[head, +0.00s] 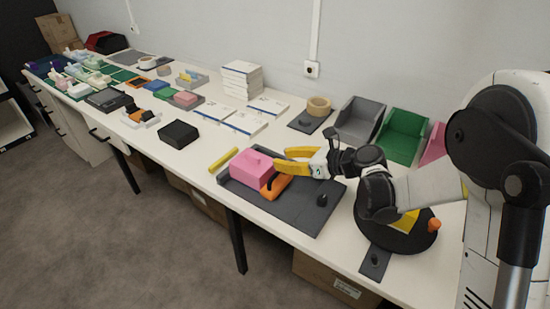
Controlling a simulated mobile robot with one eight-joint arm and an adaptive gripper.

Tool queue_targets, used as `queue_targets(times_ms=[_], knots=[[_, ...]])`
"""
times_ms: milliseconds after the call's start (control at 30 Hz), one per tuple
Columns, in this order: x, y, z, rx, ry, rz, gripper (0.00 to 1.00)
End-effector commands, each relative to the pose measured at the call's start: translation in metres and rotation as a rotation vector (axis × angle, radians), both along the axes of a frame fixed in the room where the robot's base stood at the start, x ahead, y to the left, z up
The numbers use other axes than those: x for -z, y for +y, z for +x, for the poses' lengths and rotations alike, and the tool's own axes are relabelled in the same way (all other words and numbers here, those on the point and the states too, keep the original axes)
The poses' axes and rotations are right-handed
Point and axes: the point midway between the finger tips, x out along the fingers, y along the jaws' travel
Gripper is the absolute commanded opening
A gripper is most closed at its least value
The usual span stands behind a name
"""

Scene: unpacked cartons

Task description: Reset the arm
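My gripper (281,158) has yellow fingers and points left over the dark grey tray on the white table. Its fingertips are apart, with nothing visible between them. A pink block (251,170) with a small knob on top sits just left of the fingertips on the dark tray (300,213). Whether the near finger touches the block cannot be told. An orange piece (275,188) lies beside the block, partly below the fingers. My arm reaches in from the right.
A yellow bar (223,159) and a black box (178,134) lie left of the tray. Grey (361,120) and green (402,136) bins stand behind my arm. A round black base (405,236) lies below it. White book stacks (241,80) stand against the wall.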

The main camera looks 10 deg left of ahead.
Motion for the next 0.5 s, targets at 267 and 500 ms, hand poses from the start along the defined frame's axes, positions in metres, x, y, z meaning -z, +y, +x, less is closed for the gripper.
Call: queue_targets(times_ms=[267,500], knots=[[-0.001,-0.002,-0.001,0.000,0.000,0.000,0.33],[-0.011,-0.012,-0.006,-0.016,-0.066,-0.065,0.33]])
